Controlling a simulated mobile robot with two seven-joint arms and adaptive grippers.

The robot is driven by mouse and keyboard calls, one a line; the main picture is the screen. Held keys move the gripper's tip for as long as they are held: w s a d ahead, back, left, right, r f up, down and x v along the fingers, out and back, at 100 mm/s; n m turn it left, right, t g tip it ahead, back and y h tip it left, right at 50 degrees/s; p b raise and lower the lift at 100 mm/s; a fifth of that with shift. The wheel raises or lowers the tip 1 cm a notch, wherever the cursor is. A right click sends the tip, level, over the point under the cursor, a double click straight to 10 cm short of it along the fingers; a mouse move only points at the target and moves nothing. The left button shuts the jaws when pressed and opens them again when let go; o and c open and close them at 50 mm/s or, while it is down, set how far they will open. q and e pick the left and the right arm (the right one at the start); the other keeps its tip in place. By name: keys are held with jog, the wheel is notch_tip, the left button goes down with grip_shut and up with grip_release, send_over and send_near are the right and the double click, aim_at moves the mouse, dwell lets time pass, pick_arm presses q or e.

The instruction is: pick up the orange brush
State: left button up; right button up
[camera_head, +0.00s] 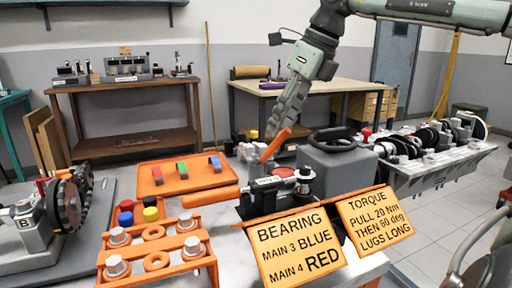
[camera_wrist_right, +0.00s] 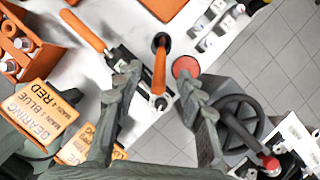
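The orange brush (camera_head: 275,146) shows as a slanted orange rod just below my right gripper (camera_head: 290,108) in the head view. In the right wrist view the orange brush (camera_wrist_right: 159,72) lies between the two spread fingers of my right gripper (camera_wrist_right: 160,78), with a gap visible on each side. Its far end meets a dark round holder or opening (camera_wrist_right: 160,41); how it sits there is unclear. My right gripper is open, and I see no finger contact with the brush. My left gripper is not in view.
A tool with an orange handle (camera_head: 210,197) and a red disc (camera_head: 283,172) are close by. A grey block with a black ring (camera_head: 338,158) stands to the right. An orange tray (camera_head: 187,185) with coloured blocks and two orange signs (camera_head: 298,248) crowd the bench.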

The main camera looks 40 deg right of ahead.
aim_at(272, 149)
jog(key=x, duration=0.7)
jog(key=shift+s+d+f, duration=0.1)
jog(key=shift+f, duration=0.15)
grip_shut()
